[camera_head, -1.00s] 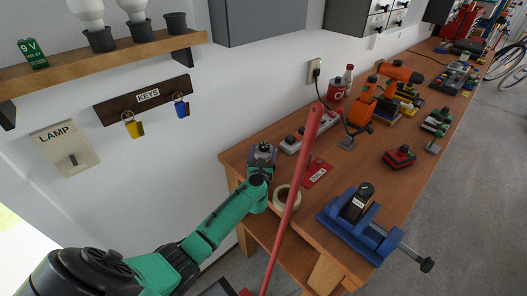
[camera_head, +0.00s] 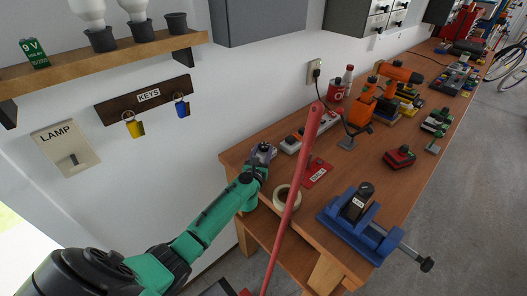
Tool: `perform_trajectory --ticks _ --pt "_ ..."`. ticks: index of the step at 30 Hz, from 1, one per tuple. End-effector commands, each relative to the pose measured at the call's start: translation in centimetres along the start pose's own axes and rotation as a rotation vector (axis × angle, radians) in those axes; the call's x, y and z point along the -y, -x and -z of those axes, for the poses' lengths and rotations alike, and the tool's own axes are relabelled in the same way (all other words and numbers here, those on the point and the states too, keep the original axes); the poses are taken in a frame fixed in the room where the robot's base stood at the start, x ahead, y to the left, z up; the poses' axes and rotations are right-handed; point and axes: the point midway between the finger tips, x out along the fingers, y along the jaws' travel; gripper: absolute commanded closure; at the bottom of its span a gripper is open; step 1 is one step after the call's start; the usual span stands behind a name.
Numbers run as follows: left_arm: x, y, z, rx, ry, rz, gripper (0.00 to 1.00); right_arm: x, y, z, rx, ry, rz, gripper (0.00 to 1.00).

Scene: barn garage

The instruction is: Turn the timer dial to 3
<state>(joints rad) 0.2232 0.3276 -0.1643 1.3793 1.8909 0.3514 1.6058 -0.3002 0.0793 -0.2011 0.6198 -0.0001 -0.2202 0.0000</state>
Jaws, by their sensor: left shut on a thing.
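My left gripper (camera_head: 262,152) is at the near left corner of the workbench, beside the left end of a power strip (camera_head: 291,144). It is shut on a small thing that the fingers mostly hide. I cannot read a dial face or any numbers there. A black block with a round knob on top and a white label (camera_head: 357,203) sits in the blue vise (camera_head: 345,229), well right of my left gripper. The label is too small to read. My right gripper is not in view.
A long red pole (camera_head: 297,185) stands slanted in front of the bench, right of my left gripper. A tape roll (camera_head: 278,204) and a red sign (camera_head: 318,173) lie nearby. An orange drill (camera_head: 400,74) and several tools fill the bench further back.

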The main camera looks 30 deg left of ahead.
Motion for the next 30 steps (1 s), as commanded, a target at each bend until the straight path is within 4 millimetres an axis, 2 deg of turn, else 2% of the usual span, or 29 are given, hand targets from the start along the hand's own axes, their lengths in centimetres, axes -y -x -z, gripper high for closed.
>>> perform_trajectory --ticks 5,11,17,24,30 --pt "-0.5 0.0 0.3 -0.001 -0.006 0.133 1.00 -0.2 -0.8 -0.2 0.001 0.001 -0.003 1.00" --pt "-1.0 -0.1 0.8 -0.001 -0.003 0.318 1.00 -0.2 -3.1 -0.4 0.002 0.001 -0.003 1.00" --pt "-1.5 -0.4 1.1 0.001 -0.002 0.506 1.00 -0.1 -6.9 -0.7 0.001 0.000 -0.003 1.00" --pt "-1.9 -0.8 1.2 0.002 -0.001 0.719 1.00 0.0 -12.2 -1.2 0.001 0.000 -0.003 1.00" --pt "-2.1 -1.0 0.8 0.004 0.000 0.858 1.00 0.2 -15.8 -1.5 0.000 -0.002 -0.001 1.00"
